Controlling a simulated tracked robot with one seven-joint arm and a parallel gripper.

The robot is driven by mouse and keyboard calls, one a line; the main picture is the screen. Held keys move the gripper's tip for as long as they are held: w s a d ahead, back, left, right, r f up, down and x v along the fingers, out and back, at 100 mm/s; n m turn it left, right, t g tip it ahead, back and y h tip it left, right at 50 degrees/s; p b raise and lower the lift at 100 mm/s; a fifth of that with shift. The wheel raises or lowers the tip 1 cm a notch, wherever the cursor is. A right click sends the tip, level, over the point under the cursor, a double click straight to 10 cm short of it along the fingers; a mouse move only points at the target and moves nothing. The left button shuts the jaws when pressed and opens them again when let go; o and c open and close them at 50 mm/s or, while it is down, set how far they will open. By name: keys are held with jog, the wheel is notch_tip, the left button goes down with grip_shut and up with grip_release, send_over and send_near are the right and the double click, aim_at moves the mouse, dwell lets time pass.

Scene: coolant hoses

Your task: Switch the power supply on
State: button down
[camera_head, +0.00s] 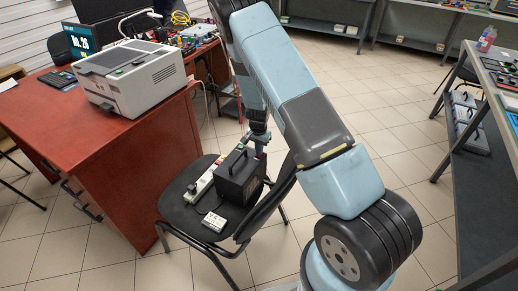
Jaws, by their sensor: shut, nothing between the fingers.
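The likely power supply is a black box (238,184) with a top handle, standing upright on the seat of a black chair (181,208). My gripper (260,152) is shut and empty, pointing down at the back right top edge of the box. I cannot tell whether its fingertips touch the box. No switch can be made out on the box at this size, and its far side is hidden.
A white power strip (204,181) lies left of the box, and a small white device (214,222) lies in front. A red desk (120,128) with a grey printer (133,76) stands to the left. A dark workbench (490,165) is at right.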

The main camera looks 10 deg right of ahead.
jog(key=shift+s+a+f, duration=0.25)
jog(key=shift+s+f, duration=0.05)
jog(key=shift+s, duration=0.15)
notch_tip(320, 180, up, 14)
jog(key=shift+w+r, duration=0.15)
jog(key=shift+w, duration=0.05)
dwell(0.3)
